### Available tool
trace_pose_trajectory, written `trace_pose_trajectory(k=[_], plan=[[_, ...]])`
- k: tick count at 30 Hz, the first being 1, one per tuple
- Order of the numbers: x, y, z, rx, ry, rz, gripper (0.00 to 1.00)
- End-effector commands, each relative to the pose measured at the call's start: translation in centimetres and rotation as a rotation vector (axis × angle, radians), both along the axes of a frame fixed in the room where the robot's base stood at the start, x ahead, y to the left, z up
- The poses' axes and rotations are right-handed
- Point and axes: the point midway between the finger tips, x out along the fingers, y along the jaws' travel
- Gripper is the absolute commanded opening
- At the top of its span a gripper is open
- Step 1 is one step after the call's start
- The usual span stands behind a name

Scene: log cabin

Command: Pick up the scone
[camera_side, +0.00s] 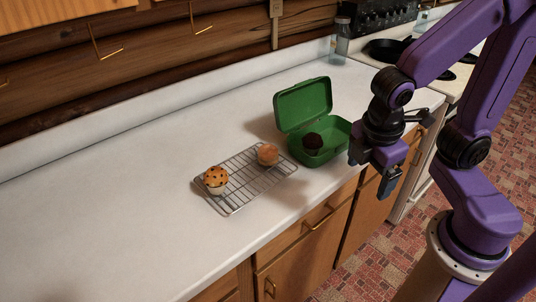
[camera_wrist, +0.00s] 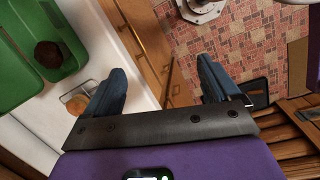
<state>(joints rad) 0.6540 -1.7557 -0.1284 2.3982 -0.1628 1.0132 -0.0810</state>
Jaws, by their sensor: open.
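The scone (camera_side: 268,154) is a round, golden-brown bake on the right end of a wire cooling rack (camera_side: 230,207). In the wrist view the scone (camera_wrist: 77,103) shows at the left, partly hidden behind my left finger. My gripper (camera_side: 375,172) is open and empty, right of the rack and the green box, near the counter's front edge. In the wrist view my gripper (camera_wrist: 160,72) has its fingers wide apart, with cabinet fronts and floor behind them.
A green lunch box (camera_side: 343,129) with its lid up holds a dark muffin (camera_side: 312,142) and stands between the rack and my gripper. A speckled muffin (camera_side: 215,180) sits on the rack's left end. A glass jar (camera_side: 341,45) stands at the back. The left counter is clear.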

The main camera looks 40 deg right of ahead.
Motion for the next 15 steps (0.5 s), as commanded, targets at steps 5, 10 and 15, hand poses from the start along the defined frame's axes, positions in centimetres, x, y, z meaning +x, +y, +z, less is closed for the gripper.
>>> trace_pose_trajectory(k=[5,10,15], plan=[[4.7,2.7,-0.7,-0.221,-0.021,0.171,0.89],[8.7,5.6,-1.2,-0.426,-0.036,0.325,0.89],[12.1,9.0,-1.7,-0.632,-0.044,0.470,0.89]])
